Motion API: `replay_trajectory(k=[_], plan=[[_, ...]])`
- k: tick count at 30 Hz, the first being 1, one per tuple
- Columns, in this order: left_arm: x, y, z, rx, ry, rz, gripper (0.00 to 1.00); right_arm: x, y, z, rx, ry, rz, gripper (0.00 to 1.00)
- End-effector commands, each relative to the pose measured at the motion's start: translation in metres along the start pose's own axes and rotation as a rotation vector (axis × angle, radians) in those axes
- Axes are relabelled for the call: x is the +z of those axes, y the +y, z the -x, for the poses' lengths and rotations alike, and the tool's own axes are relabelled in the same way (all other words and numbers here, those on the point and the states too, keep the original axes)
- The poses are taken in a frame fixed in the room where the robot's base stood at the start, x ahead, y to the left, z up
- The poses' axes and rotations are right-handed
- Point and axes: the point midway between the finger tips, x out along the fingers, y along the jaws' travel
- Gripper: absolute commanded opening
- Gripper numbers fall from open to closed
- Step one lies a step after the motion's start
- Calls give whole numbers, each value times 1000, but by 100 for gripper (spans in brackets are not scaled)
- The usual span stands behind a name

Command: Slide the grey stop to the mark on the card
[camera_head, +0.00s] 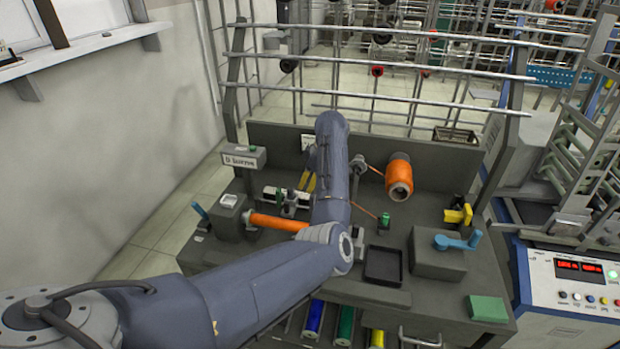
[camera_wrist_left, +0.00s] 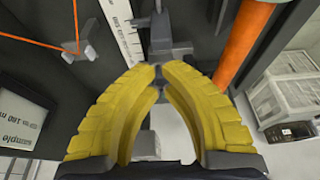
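My left gripper (camera_wrist_left: 160,74) has its two yellow fingers bowed, with the tips almost together. In the wrist view a narrow grey piece shows between the tips, and it looks like part of the grey stop (camera_wrist_left: 167,38) just beyond them. A white scale (camera_wrist_left: 124,28) with dark markings runs beside the stop. A card with printed text (camera_wrist_left: 25,115) is at the left of the wrist view. My right gripper is not in view.
An orange roller (camera_head: 277,222) lies close to the scale. An orange spool (camera_head: 399,177) stands at the back, with orange thread running from it. A black tray (camera_head: 383,249), a blue crank handle (camera_head: 458,241) and a green block (camera_head: 487,308) are on the right.

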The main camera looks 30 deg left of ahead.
Motion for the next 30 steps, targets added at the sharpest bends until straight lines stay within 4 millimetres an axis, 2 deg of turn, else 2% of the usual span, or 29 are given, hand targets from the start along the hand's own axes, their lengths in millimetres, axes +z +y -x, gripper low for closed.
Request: replay_trajectory(k=[6, 12, 25, 30], plan=[[-1, 0, -26, -1, 2, 0, 0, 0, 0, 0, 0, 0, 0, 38], [0, 0, -37, 0, 2, 0, 0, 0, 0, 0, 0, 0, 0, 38], [0, 0, -39, 1, 1, 0, 0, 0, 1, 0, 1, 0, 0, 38], [8, 0, -36, 1, -2, 0, 0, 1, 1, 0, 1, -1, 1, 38]])
